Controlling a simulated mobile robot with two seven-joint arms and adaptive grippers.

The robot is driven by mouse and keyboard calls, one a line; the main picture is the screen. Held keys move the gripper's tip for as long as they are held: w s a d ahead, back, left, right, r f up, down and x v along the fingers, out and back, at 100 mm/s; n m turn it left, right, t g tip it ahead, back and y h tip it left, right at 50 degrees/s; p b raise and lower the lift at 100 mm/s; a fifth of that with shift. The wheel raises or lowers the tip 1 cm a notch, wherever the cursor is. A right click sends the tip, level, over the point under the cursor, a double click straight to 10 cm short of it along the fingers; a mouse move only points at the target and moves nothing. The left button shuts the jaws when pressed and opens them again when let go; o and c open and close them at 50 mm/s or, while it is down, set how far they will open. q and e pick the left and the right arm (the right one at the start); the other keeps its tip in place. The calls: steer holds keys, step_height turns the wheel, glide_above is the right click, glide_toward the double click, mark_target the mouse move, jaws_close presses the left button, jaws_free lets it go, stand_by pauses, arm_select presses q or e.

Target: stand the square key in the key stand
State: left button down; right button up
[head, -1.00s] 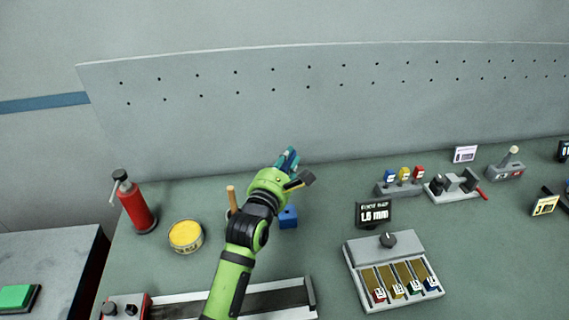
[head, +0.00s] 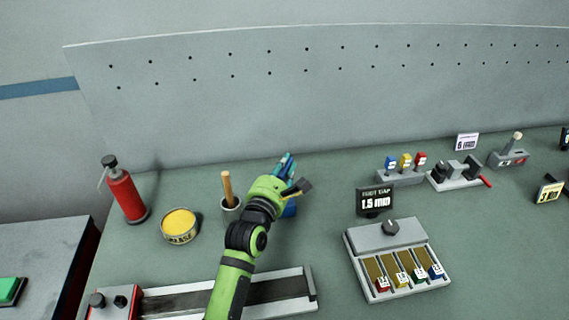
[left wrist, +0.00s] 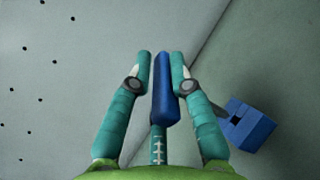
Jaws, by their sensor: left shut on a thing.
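My left gripper (head: 288,163) is shut on a long blue piece, which I take for the square key (left wrist: 163,90). In the left wrist view the key lies between the two teal fingers, lengthwise along them, clear of any surface that I can make out. A blue block with a dark square hole, which looks like the key stand (left wrist: 247,128), is to the right of the fingers, apart from the key. In the head view the stand (head: 290,209) is mostly hidden behind my left gripper. My right gripper is not in view.
A yellow-topped tin (head: 180,225) and red extinguisher (head: 126,190) are farther left. A grey box with coloured slots (head: 395,260) stands right. A perforated panel (head: 320,100) rises behind.

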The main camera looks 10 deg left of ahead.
mark_target(285, 181)
arm_select(q)
steer(key=shift+f, duration=0.45)
stand_by(0.3)
steer(key=shift+p, duration=0.6)
stand_by(1.1)
steer(key=shift+f+b, duration=0.7)
steer(key=shift+f, duration=0.2)
steer(key=shift+s+r, duration=0.1)
steer(key=shift+r+p, duration=0.15)
steer(key=shift+p, duration=0.45)
steer(key=shift+r+p, duration=0.25)
steer(key=shift+p, duration=0.05)
stand_by(0.9)
steer(key=shift+f, duration=0.1)
stand_by(0.7)
steer(key=shift+f, duration=0.35)
